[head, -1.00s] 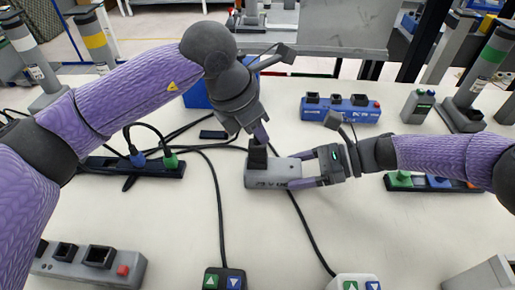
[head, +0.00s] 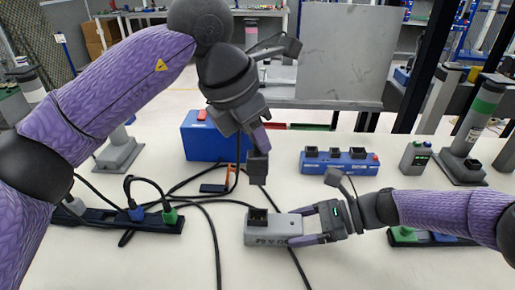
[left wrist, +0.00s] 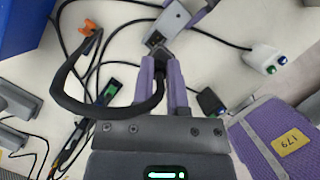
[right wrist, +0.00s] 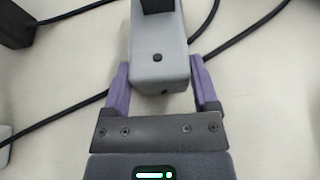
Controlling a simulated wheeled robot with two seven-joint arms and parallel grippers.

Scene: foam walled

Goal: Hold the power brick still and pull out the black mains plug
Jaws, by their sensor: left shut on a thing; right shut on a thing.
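The grey power brick (head: 268,234) lies on the table, with a black socket (head: 257,215) on its top. My right gripper (head: 308,226) is shut on its right end; in the right wrist view the brick (right wrist: 160,62) sits between the two purple fingers (right wrist: 162,88). The black mains plug (head: 258,167) is in my left gripper (head: 256,145), which points down above the brick. A clear gap shows between plug and socket. In the left wrist view the plug (left wrist: 160,53) is at the fingertips, and its black cable loops to the left.
A blue socket unit (head: 340,162) stands behind. A blue bin (head: 205,142) is at the back left. A black power strip (head: 105,222) with blue and green plugs lies at left. Black cables cross the table around the brick. Another strip (head: 425,238) lies under my right arm.

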